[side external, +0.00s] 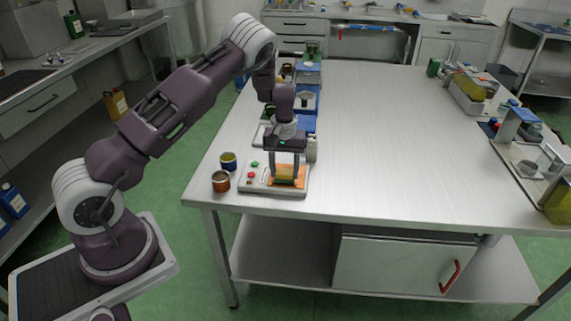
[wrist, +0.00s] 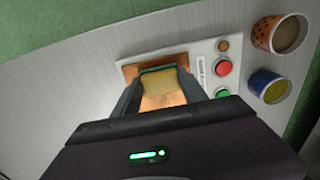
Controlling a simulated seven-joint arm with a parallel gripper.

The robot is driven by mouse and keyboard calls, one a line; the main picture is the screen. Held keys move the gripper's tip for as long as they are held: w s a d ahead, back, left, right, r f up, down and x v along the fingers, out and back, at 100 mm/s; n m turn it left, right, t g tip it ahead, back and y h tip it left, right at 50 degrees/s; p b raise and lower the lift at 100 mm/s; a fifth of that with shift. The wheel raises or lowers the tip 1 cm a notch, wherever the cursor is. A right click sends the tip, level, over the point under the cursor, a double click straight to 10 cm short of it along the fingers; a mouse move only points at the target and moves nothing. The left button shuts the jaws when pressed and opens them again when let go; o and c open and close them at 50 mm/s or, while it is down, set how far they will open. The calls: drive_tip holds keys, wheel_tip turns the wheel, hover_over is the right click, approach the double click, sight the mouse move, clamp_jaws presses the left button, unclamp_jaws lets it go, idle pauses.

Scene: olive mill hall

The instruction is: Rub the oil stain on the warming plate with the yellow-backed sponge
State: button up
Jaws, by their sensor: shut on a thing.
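The warming plate (side external: 259,190) is a white slab near the table's front left edge, with an orange-copper heating surface (side external: 301,182) and red and green buttons. My gripper (side external: 288,176) points down over the copper surface and is shut on the sponge (side external: 285,173), which looks yellow. In the wrist view the sponge (wrist: 163,82) shows a yellow face and a green edge between my fingers, over the copper surface (wrist: 160,101). I cannot tell whether it touches the plate. No oil stain can be made out; my gripper and the sponge cover part of the copper.
A brown cup (side external: 221,182) and a blue-and-yellow cup (side external: 228,162) stand just left of the plate. A pale bottle (side external: 311,149) stands close behind my gripper. Blue equipment (side external: 305,103) lines the table's left side. The middle of the table (side external: 400,140) is clear.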

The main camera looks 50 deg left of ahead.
drive_tip(key=shift+s+d, duration=0.6)
drive_tip(key=shift+w+a, duration=2.85)
drive_tip(key=shift+a, duration=0.05)
drive_tip(key=shift+w+d, duration=0.3)
drive_tip(key=shift+d, duration=0.05)
drive_tip(key=shift+s+d, duration=0.1)
drive_tip(key=shift+d, duration=0.2)
drive_tip(key=shift+s+d, duration=2.65)
drive_tip(key=shift+s, duration=0.05)
drive_tip(key=shift+w+a, duration=2.9)
drive_tip(key=shift+a, duration=0.05)
wheel_tip(320, 180, up, 8)
drive_tip(key=shift+d, duration=0.1)
